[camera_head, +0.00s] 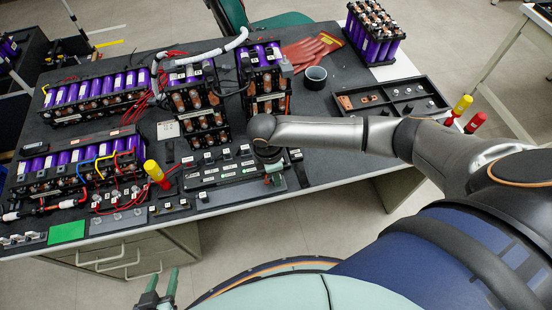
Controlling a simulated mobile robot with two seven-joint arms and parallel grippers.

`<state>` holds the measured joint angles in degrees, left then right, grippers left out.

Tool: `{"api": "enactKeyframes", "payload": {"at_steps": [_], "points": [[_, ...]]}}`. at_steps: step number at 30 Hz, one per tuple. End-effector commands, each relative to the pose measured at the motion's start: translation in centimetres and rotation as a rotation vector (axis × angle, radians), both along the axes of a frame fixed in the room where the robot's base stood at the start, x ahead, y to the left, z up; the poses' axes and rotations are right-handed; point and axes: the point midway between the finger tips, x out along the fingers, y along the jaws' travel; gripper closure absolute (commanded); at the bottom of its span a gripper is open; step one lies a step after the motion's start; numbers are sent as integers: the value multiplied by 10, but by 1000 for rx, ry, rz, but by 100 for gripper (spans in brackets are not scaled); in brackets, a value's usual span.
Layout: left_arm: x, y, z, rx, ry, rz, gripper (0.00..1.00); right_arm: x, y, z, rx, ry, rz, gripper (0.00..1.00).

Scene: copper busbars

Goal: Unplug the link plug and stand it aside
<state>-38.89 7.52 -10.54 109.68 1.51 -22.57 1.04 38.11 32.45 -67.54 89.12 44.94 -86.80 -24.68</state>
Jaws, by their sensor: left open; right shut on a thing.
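My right gripper (274,178) points down at the right end of a dark strip (222,173) with rows of labelled sockets near the table's front edge. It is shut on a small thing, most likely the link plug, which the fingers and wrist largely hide. I cannot tell whether the plug is seated or lifted clear. My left gripper (160,288) is open and empty, low in the view in front of the table, away from the strip.
Purple battery packs (95,97) with copper busbars fill the table's left and middle. A green pad (67,232) lies front left.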

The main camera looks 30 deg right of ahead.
Motion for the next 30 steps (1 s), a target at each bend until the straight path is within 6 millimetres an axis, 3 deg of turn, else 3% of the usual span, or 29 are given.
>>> {"api": "enactKeyframes", "payload": {"at_steps": [12, 13, 21, 30], "points": [[0, 0, 0, 0, 0, 0, 50, 0, 0, -1, 1, 0, 0, 100], [0, 0, 0, 0, 0, 0, 50, 0, 0, -1, 1, 0, 0, 72], [0, 0, 0, 0, 0, 0, 50, 0, 0, -1, 1, 0, 1, 41], [0, 0, 0, 0, 0, 0, 50, 0, 0, 1, 1, 0, 1, 40]]}}
